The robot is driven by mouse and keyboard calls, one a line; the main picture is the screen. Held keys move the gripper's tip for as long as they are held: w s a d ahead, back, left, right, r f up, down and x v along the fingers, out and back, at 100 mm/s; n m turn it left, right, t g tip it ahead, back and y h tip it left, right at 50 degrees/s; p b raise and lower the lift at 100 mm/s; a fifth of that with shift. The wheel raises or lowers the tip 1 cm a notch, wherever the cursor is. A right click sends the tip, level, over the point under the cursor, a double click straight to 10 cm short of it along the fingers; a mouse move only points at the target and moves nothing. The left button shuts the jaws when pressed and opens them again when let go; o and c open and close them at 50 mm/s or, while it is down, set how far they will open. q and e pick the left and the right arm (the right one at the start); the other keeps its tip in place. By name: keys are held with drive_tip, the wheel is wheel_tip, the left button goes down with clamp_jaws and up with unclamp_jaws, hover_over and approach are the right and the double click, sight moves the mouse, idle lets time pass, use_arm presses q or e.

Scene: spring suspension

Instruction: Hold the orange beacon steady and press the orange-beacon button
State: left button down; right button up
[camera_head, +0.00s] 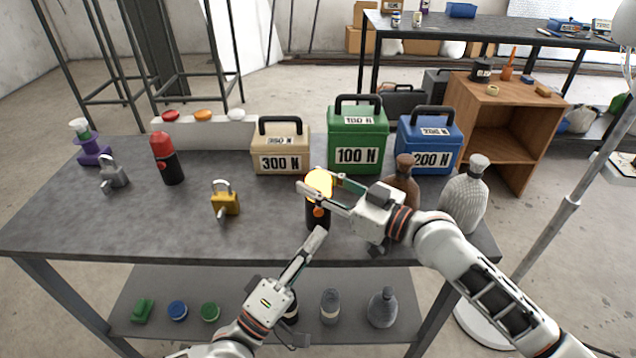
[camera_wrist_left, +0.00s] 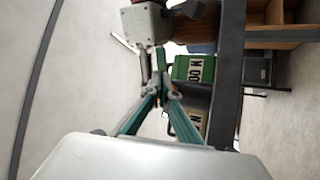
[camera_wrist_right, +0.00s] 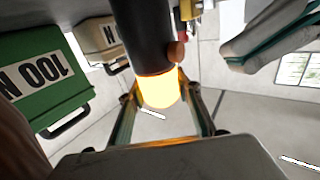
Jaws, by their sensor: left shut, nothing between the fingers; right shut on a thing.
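The orange beacon (camera_head: 316,220) stands upright near the table's front edge, with a black body and a glowing yellow-orange dome. Its round orange button (camera_head: 318,211) faces the front. My right gripper (camera_head: 318,184) is shut on the dome; the right wrist view shows the lit dome (camera_wrist_right: 160,90) between its fingers. My left gripper (camera_head: 320,232) is shut and empty, its tips just below and in front of the button. In the right wrist view the left fingers (camera_wrist_right: 238,62) are apart from the button (camera_wrist_right: 176,52). The left wrist view does not clearly show the beacon.
A red beacon (camera_head: 168,165), a yellow padlock (camera_head: 225,205) and a grey padlock (camera_head: 113,178) stand to the left. Behind are beige (camera_head: 280,150), green (camera_head: 357,138) and blue (camera_head: 430,145) weight boxes. Brown (camera_head: 404,180) and grey (camera_head: 464,195) bottles stand right.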

sight(315, 226)
use_arm(q)
drive_tip(key=shift+w, duration=1.55)
drive_tip(key=shift+w, duration=0.15)
drive_tip(key=shift+w, duration=0.4)
use_arm(e)
drive_tip(key=shift+s, duration=0.1)
idle(0.5)
use_arm(q)
drive_tip(key=shift+s, duration=0.55)
